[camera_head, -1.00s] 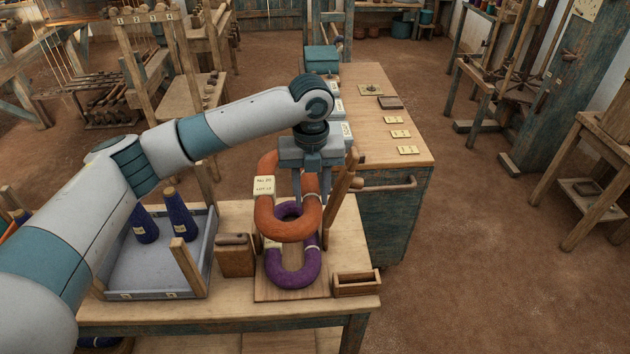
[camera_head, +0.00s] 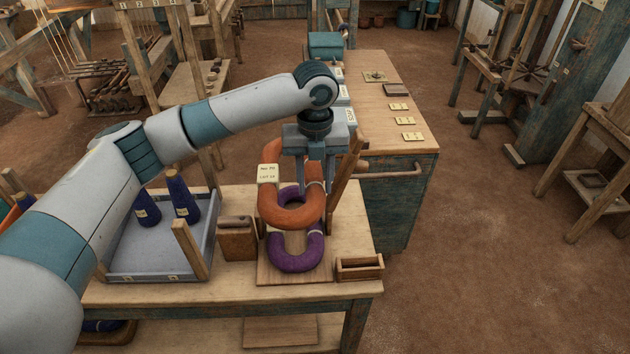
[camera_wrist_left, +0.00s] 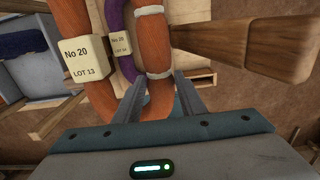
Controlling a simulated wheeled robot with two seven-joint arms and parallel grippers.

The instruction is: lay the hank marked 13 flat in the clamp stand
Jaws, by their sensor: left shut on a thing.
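The orange hank (camera_head: 290,217) is a thick ring with pale ties. Its tag (camera_wrist_left: 83,58) reads No 20, LOT 13 in the left wrist view. My left gripper (camera_head: 316,190) points down and is shut on the right side of this hank, which also shows in the wrist view (camera_wrist_left: 155,55). A purple hank (camera_head: 296,262) is below and partly hidden by the orange one, over a wooden base board (camera_head: 290,277). A tilted wooden arm (camera_head: 344,175) rises right of the hanks. Whether the hanks touch is unclear. My right gripper is out of view.
A grey tray (camera_head: 150,270) with blue cones stands left on the bench. A wooden block (camera_head: 237,240) sits between tray and hanks. A small open wooden box (camera_head: 359,268) is at the right front. A cabinet (camera_head: 395,210) with tags on top stands behind right.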

